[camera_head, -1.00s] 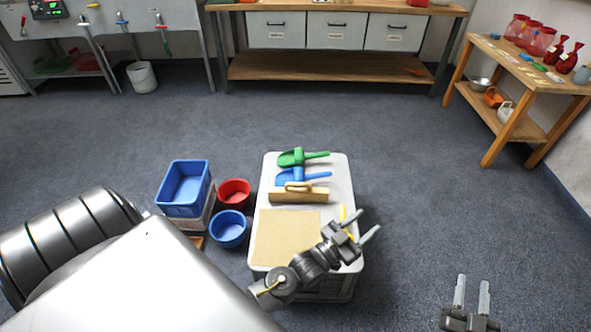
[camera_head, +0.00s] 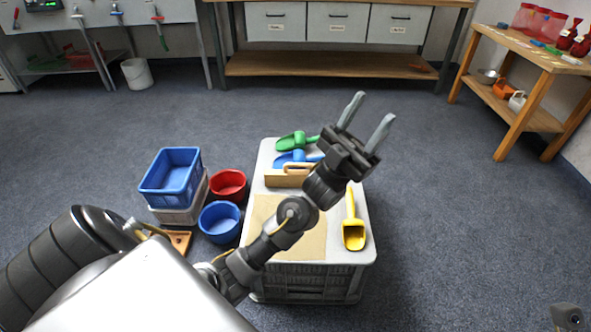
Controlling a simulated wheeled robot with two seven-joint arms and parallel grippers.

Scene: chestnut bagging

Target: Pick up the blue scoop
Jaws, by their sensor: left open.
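The blue scoop (camera_head: 291,159) lies on the white-topped crate table (camera_head: 368,222), between the green scoop and a wooden block. My left forearm and wrist partly cover its right end, so its handle is mostly hidden. My left gripper (camera_head: 369,114) is open and empty. It appears above the table's far right side, to the right of the blue scoop and apart from it. My right gripper is not clearly in view; only a dark piece of my right arm shows at the bottom right corner.
A green scoop (camera_head: 293,141) lies behind, a yellow scoop (camera_head: 354,234) at right. A wooden block with a handle (camera_head: 284,179) lies in front. A blue crate (camera_head: 171,176), red bowl (camera_head: 229,184) and blue bowl (camera_head: 220,221) stand left of the table. Floor to the right is clear.

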